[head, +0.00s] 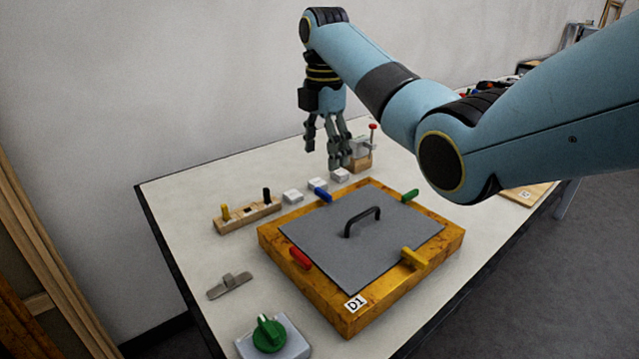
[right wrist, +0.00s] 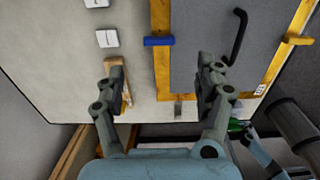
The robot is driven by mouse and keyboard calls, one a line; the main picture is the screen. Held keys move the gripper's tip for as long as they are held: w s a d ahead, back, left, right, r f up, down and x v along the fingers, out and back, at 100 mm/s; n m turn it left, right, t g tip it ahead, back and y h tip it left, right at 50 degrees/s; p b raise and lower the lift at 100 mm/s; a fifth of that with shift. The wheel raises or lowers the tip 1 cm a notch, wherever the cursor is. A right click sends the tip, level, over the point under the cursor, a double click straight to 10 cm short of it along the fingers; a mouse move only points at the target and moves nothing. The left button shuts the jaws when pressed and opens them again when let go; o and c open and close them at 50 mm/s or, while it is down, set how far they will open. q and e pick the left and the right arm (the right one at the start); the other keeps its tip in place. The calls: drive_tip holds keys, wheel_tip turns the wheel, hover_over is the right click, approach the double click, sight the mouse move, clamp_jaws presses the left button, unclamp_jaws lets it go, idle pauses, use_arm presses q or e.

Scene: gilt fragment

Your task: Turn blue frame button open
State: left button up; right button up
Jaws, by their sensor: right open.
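The blue frame button (head: 320,194) sits on the back-left rail of the gilt wooden frame (head: 262,241) and seems to reach over the edge of the grey panel (head: 365,255). In the right wrist view the blue button (right wrist: 158,41) lies crosswise on the rail, its end at the panel. My right gripper (head: 329,150) is above the table behind the frame, pointing down, clear of the button. In the right wrist view its two fingers are spread, with nothing between them.
Red (head: 300,258), yellow (head: 414,259) and green (head: 410,195) buttons sit on the other rails. A black handle (head: 362,222) rises from the panel. White blocks (head: 293,197), a peg rack (head: 247,216) and a red-topped stand (head: 360,158) are behind; a green knob (head: 268,333) is in front.

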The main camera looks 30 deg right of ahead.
sight(323, 192)
wheel_tip(323, 192, down, 4)
drive_tip(key=shift+r, duration=0.1)
wheel_tip(323, 192, down, 4)
drive_tip(key=shift+w+f, duration=0.1)
drive_tip(key=shift+f, duration=0.55)
use_arm(q)
drive_tip(key=shift+f, duration=0.15)
use_arm(e)
drive_tip(key=c, duration=0.5)
use_arm(q)
drive_tip(key=shift+s, duration=0.4)
use_arm(e)
drive_tip(key=c, duration=0.7)
